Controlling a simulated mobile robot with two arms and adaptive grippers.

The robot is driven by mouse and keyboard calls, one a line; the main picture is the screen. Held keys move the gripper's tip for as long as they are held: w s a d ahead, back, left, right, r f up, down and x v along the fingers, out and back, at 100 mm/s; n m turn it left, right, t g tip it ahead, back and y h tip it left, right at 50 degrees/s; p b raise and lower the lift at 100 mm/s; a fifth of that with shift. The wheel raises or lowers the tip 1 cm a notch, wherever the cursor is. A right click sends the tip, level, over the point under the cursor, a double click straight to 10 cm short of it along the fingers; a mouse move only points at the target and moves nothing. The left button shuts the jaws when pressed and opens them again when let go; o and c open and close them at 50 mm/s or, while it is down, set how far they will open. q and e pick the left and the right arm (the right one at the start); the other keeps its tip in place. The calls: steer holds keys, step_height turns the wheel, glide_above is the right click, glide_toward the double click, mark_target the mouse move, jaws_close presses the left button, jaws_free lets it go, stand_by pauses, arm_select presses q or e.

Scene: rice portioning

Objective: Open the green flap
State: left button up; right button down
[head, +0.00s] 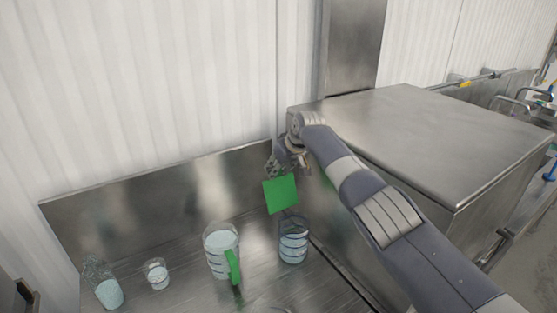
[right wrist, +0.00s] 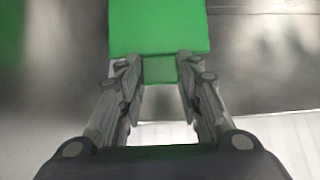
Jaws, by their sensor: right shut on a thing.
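The green flap (head: 281,193) is a flat square plate at the steel counter's back right, above a clear ringed container. My right gripper (head: 288,158) is at its upper edge. In the right wrist view the flap (right wrist: 160,27) fills the top middle, and my right gripper (right wrist: 160,75) is shut on its small green tab (right wrist: 160,70), one finger on each side. Whether the flap is joined to anything else cannot be seen. A dark piece at the lower left edge of the head view may be part of my left gripper (head: 26,294); its fingertips are not clear.
On the counter stand a clear jug with a green handle (head: 220,243), the ringed clear container (head: 293,241), a small glass (head: 157,274) and a clear bottle-like vessel (head: 109,292). A large steel box (head: 430,130) stands at right, beside my right arm. A corrugated white wall is behind.

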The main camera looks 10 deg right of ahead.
arm_select(q)
steer(key=shift+w+r, duration=0.25)
steer(key=shift+w, duration=0.05)
arm_select(e)
steer(key=shift+w+a+r, duration=0.1)
steer(key=shift+w+r, duration=0.25)
steer(key=shift+r, duration=0.1)
arm_select(q)
steer(key=shift+s, duration=0.15)
arm_select(e)
steer(key=c, duration=1.1)
jaws_free()
arm_select(q)
steer(key=shift+a, duration=0.1)
arm_select(e)
steer(key=shift+f, duration=0.25)
steer(key=shift+s, duration=0.1)
steer(key=shift+v, duration=5.95)
